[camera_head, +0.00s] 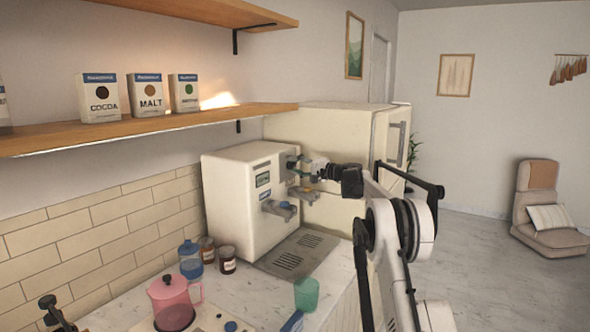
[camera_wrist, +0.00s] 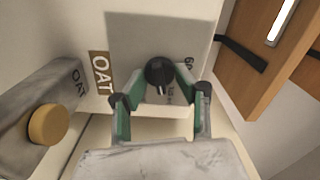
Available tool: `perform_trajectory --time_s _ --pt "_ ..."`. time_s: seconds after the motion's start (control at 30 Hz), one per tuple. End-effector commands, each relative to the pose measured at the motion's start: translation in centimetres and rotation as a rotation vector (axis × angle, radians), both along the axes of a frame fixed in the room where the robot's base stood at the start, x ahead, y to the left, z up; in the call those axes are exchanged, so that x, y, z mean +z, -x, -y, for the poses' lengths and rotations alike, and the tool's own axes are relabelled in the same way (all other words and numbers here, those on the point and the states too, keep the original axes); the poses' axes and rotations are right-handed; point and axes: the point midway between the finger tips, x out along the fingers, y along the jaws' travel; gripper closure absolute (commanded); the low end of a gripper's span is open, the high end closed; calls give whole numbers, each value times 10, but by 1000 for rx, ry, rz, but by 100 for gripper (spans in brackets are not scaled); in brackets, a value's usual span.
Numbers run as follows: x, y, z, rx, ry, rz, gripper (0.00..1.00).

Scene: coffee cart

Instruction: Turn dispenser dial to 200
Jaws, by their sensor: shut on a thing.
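The white dispenser (camera_head: 232,198) stands on the counter against the tiled wall. Its black dial (camera_wrist: 160,71) shows in the wrist view on a grey plate, with a light pointer mark on its lower side. Printed figures beside the dial are partly covered; "60" is legible at its right. My gripper (camera_wrist: 160,82) is shut on the dial, one green-padded finger on each side. In the head view my gripper (camera_head: 299,165) is at the dispenser's front face, and it and my arm hide the dial.
An OAT label (camera_wrist: 101,73) and a spout with a tan button (camera_wrist: 48,124) sit beside my gripper. A drip tray (camera_head: 298,253), green cup (camera_head: 306,294), jars and pink pitcher (camera_head: 172,302) stand below. A refrigerator (camera_head: 345,135) stands behind.

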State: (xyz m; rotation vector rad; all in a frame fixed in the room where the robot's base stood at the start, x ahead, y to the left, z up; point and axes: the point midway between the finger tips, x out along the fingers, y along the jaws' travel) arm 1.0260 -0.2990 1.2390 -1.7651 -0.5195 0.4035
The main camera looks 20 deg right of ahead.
Motion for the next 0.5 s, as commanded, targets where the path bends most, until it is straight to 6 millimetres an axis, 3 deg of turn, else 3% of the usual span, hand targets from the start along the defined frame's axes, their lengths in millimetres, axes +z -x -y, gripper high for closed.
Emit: perform_trajectory --time_s 0.5 --pt "-3 0 0 0 -400 -259 96"
